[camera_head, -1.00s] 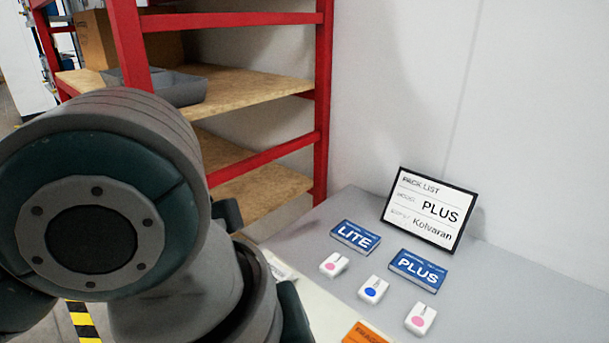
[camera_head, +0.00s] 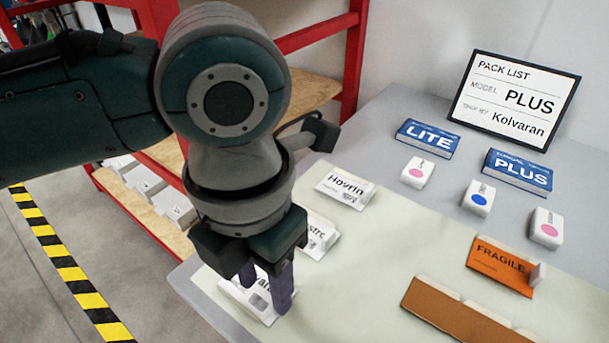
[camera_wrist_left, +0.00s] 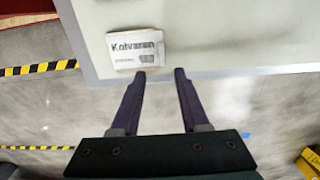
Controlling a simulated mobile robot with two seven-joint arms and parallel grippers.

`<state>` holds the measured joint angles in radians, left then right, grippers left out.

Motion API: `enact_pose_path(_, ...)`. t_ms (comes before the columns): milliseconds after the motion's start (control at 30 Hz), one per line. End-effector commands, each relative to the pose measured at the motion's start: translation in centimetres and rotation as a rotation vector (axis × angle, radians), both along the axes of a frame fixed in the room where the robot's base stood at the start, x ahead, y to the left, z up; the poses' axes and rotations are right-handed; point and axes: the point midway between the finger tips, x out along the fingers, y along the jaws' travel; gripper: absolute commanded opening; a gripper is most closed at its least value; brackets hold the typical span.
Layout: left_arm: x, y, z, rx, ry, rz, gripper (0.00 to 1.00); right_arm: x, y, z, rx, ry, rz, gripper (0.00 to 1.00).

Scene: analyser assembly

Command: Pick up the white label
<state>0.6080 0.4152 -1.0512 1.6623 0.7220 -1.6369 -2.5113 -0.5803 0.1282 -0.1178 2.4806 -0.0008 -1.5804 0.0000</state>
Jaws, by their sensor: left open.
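A white label printed "Kolvaran" (camera_wrist_left: 135,50) lies on the pale mat near the table edge in the left wrist view. In the head view this white label (camera_head: 238,298) is partly hidden behind my left gripper (camera_head: 266,288). My left gripper is open and points down, with nothing between its fingers. In the left wrist view its fingertips (camera_wrist_left: 160,74) are just below and to the right of the label. Two more white labels, "Hovrin" (camera_head: 345,187) and a partly hidden one (camera_head: 318,236), lie farther back. My right gripper is not in view.
An orange "FRAGILE" label (camera_head: 500,265) and a brown strip (camera_head: 460,318) lie to the right. Behind are LITE (camera_head: 428,138) and PLUS (camera_head: 518,172) boxes, several small white devices and a pack list sign (camera_head: 513,103) reading PLUS, Kolvaran. A red-framed shelf (camera_head: 352,60) stands at the left.

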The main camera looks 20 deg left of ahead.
Motion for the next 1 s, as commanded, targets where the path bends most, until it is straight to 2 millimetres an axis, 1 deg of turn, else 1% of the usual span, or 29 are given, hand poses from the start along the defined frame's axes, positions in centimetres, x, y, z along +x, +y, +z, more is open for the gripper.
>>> enact_pose_path(100,0.0,-0.5,-2.1,-0.001,0.004,0.002,0.45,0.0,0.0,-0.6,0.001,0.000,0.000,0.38)
enact_pose_path(200,0.2,-0.6,-3.6,0.000,0.003,0.002,0.45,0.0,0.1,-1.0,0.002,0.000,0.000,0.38)
enact_pose_path(300,0.1,-0.6,-4.6,0.000,0.002,0.002,0.45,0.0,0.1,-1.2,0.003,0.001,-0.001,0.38)
enact_pose_path(567,0.2,-0.6,-4.8,-0.001,-0.001,0.000,0.45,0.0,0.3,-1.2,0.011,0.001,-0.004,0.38)
enact_pose_path(900,0.2,-0.6,-4.7,-0.001,-0.001,0.001,0.08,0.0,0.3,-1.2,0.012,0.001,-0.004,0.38)
enact_pose_path(967,0.2,-0.6,-4.7,-0.001,-0.001,0.001,0.01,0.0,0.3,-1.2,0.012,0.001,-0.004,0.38)
enact_pose_path(1000,0.2,-0.6,-4.7,0.000,-0.001,0.001,0.00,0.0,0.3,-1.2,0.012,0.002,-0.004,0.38)
